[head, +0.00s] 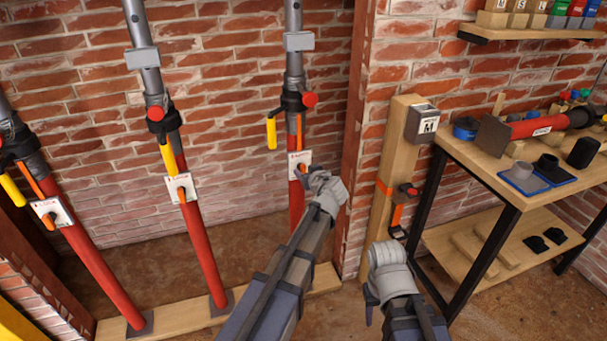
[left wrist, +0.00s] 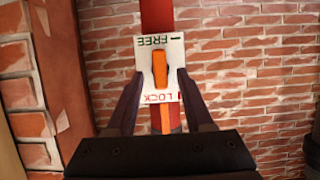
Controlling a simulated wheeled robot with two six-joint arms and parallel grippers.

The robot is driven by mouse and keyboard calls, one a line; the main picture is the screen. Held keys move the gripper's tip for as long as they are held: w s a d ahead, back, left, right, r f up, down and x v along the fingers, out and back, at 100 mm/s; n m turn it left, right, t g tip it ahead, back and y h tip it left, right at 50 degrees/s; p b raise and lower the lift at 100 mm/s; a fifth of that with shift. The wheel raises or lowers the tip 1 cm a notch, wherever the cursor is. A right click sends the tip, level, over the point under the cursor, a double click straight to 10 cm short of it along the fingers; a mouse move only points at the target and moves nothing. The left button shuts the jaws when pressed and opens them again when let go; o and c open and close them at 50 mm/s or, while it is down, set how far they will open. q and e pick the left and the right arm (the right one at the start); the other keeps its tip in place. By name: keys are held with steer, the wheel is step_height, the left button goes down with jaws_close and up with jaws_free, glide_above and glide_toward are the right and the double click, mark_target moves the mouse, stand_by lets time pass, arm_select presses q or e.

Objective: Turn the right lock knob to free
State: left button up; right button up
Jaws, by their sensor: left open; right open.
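The right prop (head: 297,205) is a red and grey post against the brick wall. Its white lock plate (head: 293,158) also shows in the left wrist view (left wrist: 174,50), with FREE at the top and LOCK at the bottom, lettering upside down. The orange lock knob (left wrist: 160,70) stands lengthwise up and down in that view. My left gripper (left wrist: 160,88) is open, its fingers on either side of the knob's lower end, with gaps visible; contact cannot be told. In the head view my left gripper (head: 312,176) is at the plate. My right gripper (head: 372,300) is open and apart from the props.
Two similar props stand left, the middle one (head: 200,235) and the left one (head: 95,265), on a wooden floor beam (head: 178,325). A wooden post (head: 383,170) and a workbench (head: 475,155) with tools stand right. A rust-coloured upright (head: 352,130) is close beside the right prop.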

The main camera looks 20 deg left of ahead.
mark_target(304, 171)
arm_select(q)
steer(key=x, duration=0.3)
steer(key=shift+b, duration=0.35)
steer(key=shift+c, duration=0.3)
jaws_close()
steer(key=shift+s, duration=0.1)
